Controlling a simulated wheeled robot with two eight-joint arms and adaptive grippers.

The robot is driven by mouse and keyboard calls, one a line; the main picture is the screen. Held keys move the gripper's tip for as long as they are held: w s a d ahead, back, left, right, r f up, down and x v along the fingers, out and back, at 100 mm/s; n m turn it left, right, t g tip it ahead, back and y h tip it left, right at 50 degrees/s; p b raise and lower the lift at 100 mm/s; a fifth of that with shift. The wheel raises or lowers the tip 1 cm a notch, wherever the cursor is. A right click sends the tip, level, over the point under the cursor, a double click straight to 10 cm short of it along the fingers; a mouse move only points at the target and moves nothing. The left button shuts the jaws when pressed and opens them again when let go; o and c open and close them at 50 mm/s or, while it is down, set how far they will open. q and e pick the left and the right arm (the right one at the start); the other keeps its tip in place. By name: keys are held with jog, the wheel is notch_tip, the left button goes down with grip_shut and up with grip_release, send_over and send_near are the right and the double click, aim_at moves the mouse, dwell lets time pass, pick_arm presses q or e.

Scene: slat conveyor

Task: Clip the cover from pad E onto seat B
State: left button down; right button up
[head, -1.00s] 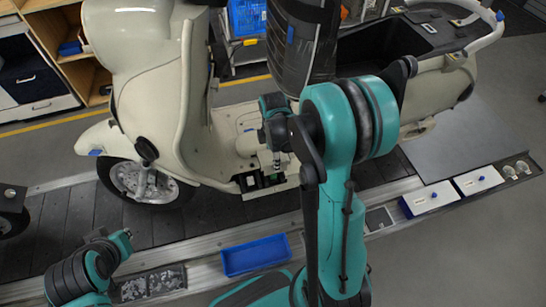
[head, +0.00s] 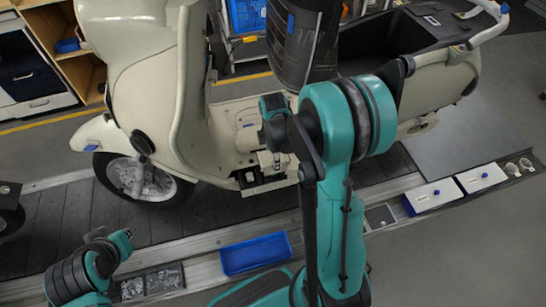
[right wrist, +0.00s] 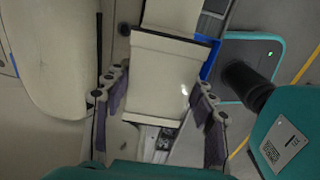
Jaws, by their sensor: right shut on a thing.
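A cream cover (right wrist: 165,75) shows in the right wrist view between the fingers of my right gripper (right wrist: 157,103), which is shut on its two sides. In the head view my right gripper (head: 276,162) is at the scooter's footboard, partly behind my own arm. A dark opening (head: 252,178) with fittings lies just below it; the same opening (right wrist: 160,138) shows past the cover's lower edge in the right wrist view. The cover is over or close to this opening; contact is unclear. Lettering for pad E and seat B cannot be read.
The cream scooter (head: 140,60) stands on the slat conveyor (head: 85,215). A blue tray (head: 256,254), a tray of small metal parts (head: 150,283) and two white boxes with blue knobs (head: 433,195) line the near rail. The grey plate (head: 450,140) at right is bare.

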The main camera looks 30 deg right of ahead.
jog(key=shift+f+b, duration=1.9)
jog(key=shift+f, duration=0.4)
jog(key=shift+f+b, duration=0.5)
jog(key=shift+b, duration=0.1)
dwell(0.4)
jog(key=o, duration=1.3)
jog(key=shift+c, duration=0.2)
jog(key=shift+r, duration=0.15)
notch_tip(320, 180, up, 12)
jog(key=shift+f, duration=0.15)
